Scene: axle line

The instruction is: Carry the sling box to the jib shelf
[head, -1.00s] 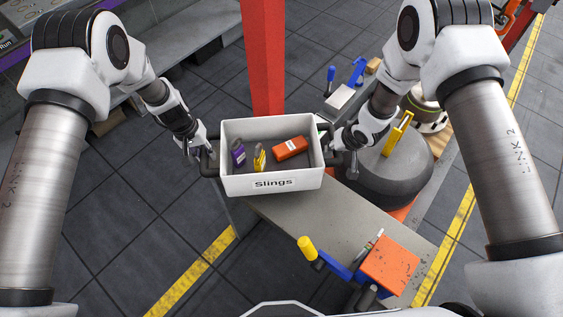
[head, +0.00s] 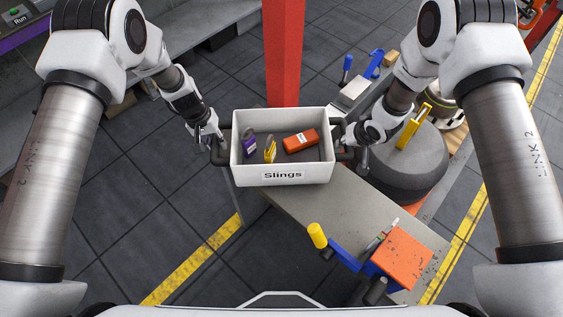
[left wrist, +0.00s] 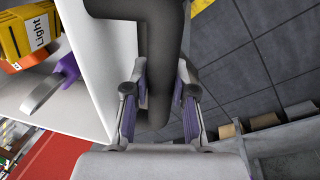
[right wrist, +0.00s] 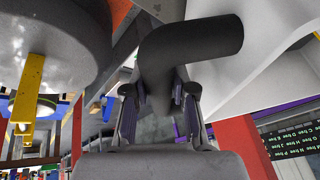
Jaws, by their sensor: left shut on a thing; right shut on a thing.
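The sling box (head: 283,177) is a white open box labelled "Slings", held level between my two grippers in the head view. Inside lie a purple item (head: 249,144), a yellow item (head: 270,150) and an orange item (head: 300,141). My left gripper (head: 218,145) is shut on the box's dark left handle, which fills the middle of the left wrist view (left wrist: 160,75). My right gripper (head: 352,146) is shut on the right handle, also seen in the right wrist view (right wrist: 190,50). I cannot identify the jib shelf with certainty.
A grey bench (head: 310,215) runs below and right of the box, with a blue clamp and orange block (head: 403,256) near its front end. A red post (head: 283,60) stands behind the box. A dark round drum (head: 405,165) is at right. Tiled floor is open at left.

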